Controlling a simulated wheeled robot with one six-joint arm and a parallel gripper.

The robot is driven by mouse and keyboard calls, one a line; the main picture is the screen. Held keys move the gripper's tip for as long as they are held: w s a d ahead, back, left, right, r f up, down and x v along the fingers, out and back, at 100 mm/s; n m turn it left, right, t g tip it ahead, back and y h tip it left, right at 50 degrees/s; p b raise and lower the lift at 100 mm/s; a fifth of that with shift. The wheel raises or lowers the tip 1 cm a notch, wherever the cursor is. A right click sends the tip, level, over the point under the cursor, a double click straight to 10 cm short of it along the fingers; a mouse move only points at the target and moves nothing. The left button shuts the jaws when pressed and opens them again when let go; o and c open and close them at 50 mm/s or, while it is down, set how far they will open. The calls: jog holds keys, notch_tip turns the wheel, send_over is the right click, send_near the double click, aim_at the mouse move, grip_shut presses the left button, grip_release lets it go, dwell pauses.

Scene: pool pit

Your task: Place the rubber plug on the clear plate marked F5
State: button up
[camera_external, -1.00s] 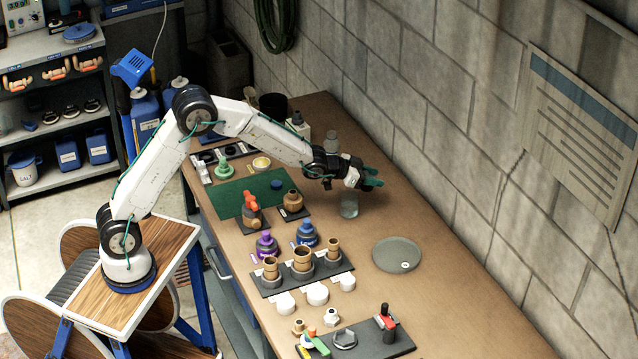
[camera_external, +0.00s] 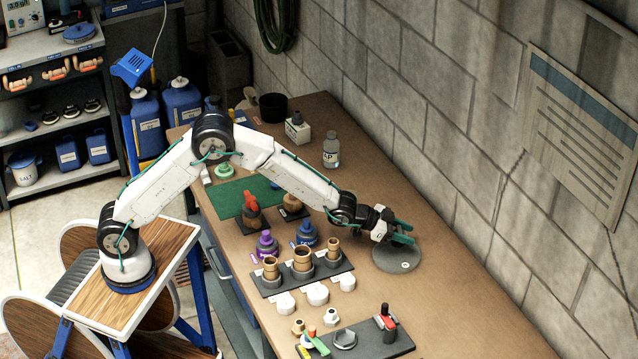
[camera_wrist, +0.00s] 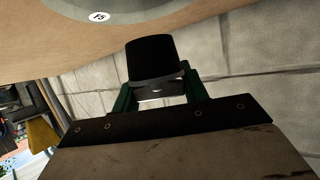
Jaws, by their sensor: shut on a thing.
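The black rubber plug (camera_wrist: 152,58) is a tapered piece with its narrower end away from the palm. My gripper (camera_wrist: 158,95) is shut on it with green fingers on either side. In the external view my gripper (camera_external: 403,232) is over the far part of the round clear plate (camera_external: 386,262); the plug cannot be made out there. The plate lies flat on the bench, and its white F5 label (camera_wrist: 99,16) shows at the top of the wrist view. The plug appears apart from the plate; the height of the gap is unclear.
A dark rack (camera_external: 300,277) with tan-topped pieces stands left of the plate. White caps (camera_external: 317,294) and a dark tray (camera_external: 370,341) lie nearer. A labelled bottle (camera_external: 331,152) stands farther back, and a block wall (camera_external: 480,160) runs along the right. Bench right of the plate is clear.

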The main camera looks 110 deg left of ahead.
jog(key=shift+f, duration=1.95)
jog(key=shift+f, duration=0.15)
jog(key=o, duration=1)
jog(key=shift+s+r, duration=0.1)
jog(key=shift+r, duration=0.1)
jog(key=v, duration=1.1)
jog(key=shift+s+r, duration=0.2)
jog(key=shift+s, duration=0.15)
jog(key=shift+d, duration=0.15)
